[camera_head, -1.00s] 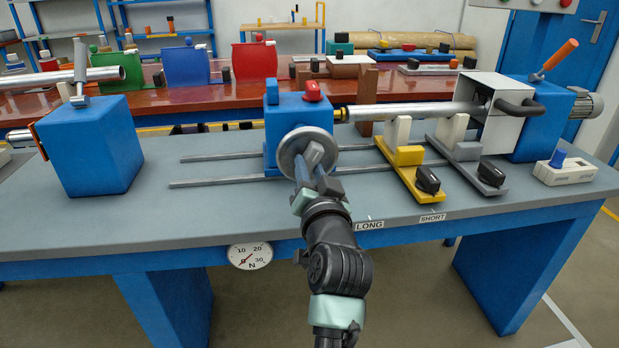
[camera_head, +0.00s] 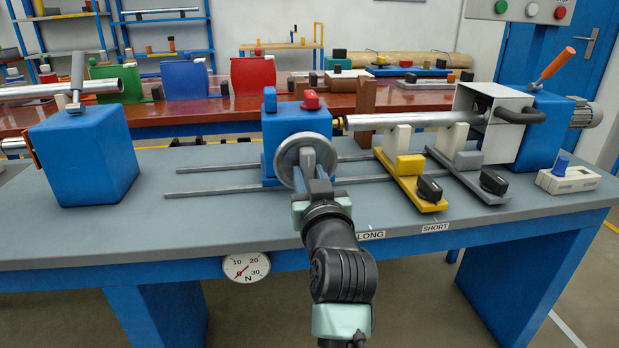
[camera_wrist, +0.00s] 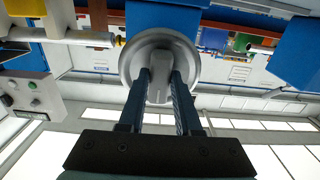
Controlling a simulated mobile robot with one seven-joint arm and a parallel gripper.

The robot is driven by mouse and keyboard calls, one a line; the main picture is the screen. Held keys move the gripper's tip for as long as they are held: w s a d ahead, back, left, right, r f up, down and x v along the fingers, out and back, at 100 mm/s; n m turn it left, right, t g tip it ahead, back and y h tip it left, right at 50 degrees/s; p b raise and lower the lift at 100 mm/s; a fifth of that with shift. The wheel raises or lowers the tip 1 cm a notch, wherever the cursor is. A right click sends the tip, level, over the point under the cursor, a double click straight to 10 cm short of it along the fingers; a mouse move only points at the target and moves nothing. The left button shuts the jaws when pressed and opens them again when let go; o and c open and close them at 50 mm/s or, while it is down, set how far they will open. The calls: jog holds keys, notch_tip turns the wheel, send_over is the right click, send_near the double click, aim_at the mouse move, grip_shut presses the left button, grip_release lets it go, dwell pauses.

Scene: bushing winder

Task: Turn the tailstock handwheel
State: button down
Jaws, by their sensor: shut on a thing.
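The tailstock handwheel (camera_head: 288,154) is a round grey metal wheel on the front of the blue tailstock (camera_head: 296,122), which has a red knob (camera_head: 310,100) on top. My gripper (camera_head: 308,166) reaches it from the front and is shut on the bar-like piece at its middle. The wrist view shows the handwheel (camera_wrist: 133,62) face on, with the two fingers of my gripper (camera_wrist: 160,88) on either side of that grey middle piece. In the head view the fingers hide part of the wheel's lower face.
A metal tube (camera_head: 415,119) runs right from the tailstock's brass tip to the white-and-blue headstock (camera_head: 540,130). A yellow support (camera_head: 410,175) and a grey support (camera_head: 470,168) stand below it. A dial (camera_head: 246,268) marked N hangs at the bench front.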

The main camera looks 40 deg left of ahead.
jog(key=c, duration=0.6)
grip_release()
jog(key=shift+s+d, duration=0.1)
jog(key=p+v, duration=0.2)
jog(key=v, duration=1)
jog(key=shift+s+d, duration=0.3)
